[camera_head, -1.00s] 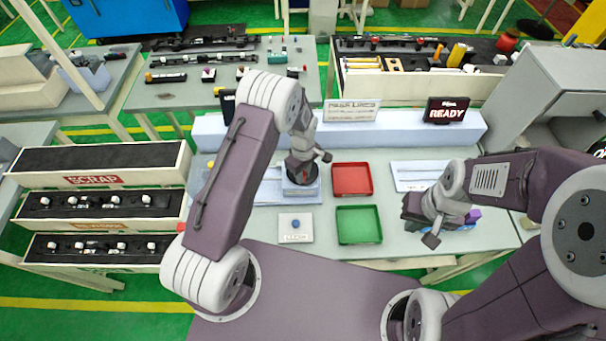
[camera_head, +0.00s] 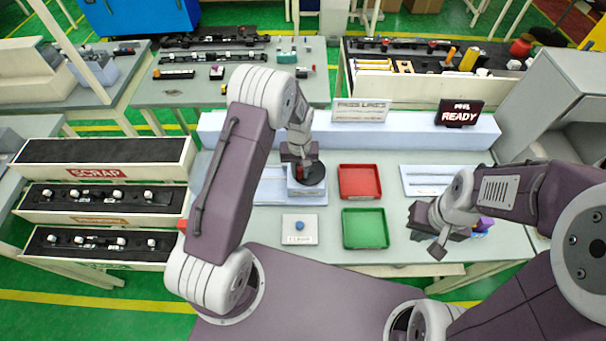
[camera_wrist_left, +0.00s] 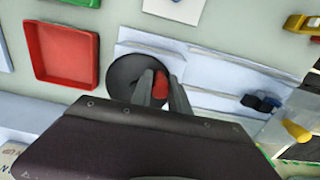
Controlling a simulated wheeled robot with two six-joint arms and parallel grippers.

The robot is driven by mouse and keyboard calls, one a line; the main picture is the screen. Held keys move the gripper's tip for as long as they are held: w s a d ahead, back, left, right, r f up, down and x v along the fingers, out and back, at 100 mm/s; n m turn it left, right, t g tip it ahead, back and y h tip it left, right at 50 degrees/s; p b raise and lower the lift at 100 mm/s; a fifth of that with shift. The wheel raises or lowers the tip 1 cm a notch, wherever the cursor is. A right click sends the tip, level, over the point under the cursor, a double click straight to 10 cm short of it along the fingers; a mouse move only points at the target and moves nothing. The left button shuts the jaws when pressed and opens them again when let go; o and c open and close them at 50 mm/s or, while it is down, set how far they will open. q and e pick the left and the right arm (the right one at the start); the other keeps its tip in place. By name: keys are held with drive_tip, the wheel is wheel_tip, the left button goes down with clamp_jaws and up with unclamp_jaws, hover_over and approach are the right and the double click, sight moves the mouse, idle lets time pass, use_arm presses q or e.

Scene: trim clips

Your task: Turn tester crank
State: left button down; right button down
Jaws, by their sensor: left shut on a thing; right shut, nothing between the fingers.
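The tester is a pale blue block (camera_head: 308,198) with a round black crank disc (camera_head: 316,176) on top. A red crank knob (camera_head: 300,171) stands on the disc. My left gripper (camera_head: 297,168) is over the left part of the disc. In the left wrist view its two fingers (camera_wrist_left: 162,88) are shut around the red knob (camera_wrist_left: 160,82), above the black disc (camera_wrist_left: 122,72). My gripper and wrist hide part of the disc. My right gripper (camera_head: 437,250) is shut and empty over the right part of the table, near a purple item (camera_head: 484,224).
A red tray (camera_head: 360,181) and a green tray (camera_head: 366,228) lie right of the tester. A pad with a blue button (camera_head: 300,226) is in front. A sign reads READY (camera_head: 460,113). SCRAP and other racks (camera_head: 95,173) stand at the left.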

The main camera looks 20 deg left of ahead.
use_arm(q)
drive_tip(key=m, duration=0.2)
drive_tip(key=w+a+m+b, duration=0.1)
drive_tip(key=m, duration=0.1)
drive_tip(key=shift+w+a+m, duration=0.1)
drive_tip(key=shift+a+m, duration=0.1)
drive_tip(key=shift+m, duration=0.1)
drive_tip(key=shift+w+a+r+m+b, duration=0.1)
drive_tip(key=shift+w+a+m+b, duration=0.15)
drive_tip(key=shift+m, duration=0.65)
drive_tip(key=shift+w+a+m+b, duration=0.1)
drive_tip(key=shift+w+m+b, duration=0.2)
drive_tip(key=shift+m, duration=0.6)
drive_tip(key=shift+w, duration=0.1)
drive_tip(key=c, duration=1.3)
unclamp_jaws()
drive_tip(key=shift+o, duration=0.2)
drive_tip(key=shift+r, duration=0.1)
wheel_tip(320, 180, up, 9)
drive_tip(key=b, duration=0.2)
drive_tip(key=shift+b, duration=0.3)
